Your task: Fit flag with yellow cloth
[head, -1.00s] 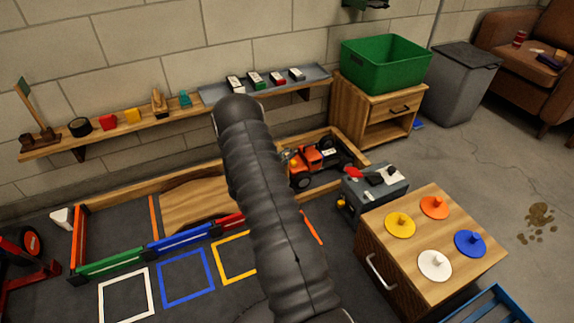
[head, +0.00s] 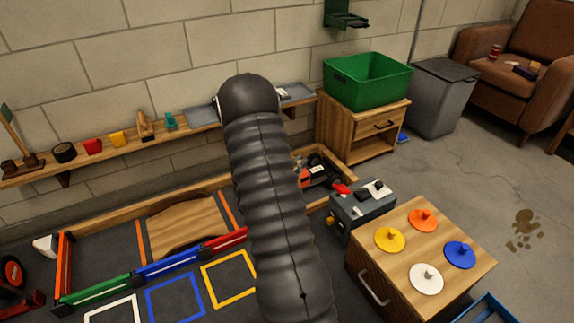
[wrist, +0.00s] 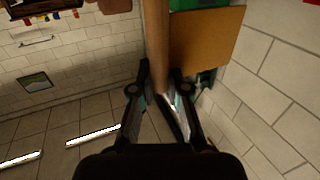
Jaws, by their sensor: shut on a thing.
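My gripper (wrist: 165,98) is shut on the wooden pole (wrist: 155,40) of a flag, which runs away from the fingers. A flat ochre-yellow cloth (wrist: 205,45) stands out to the right of the pole in the wrist view. In the head view my arm hides the gripper and the held flag. The orange racecar (head: 316,178) stands inside the wooden-edged pit at the right, partly hidden behind my arm; no flag mount can be made out on it.
The wall shelf (head: 100,153) holds a green flag (head: 5,113) in a brown stand and several small items.

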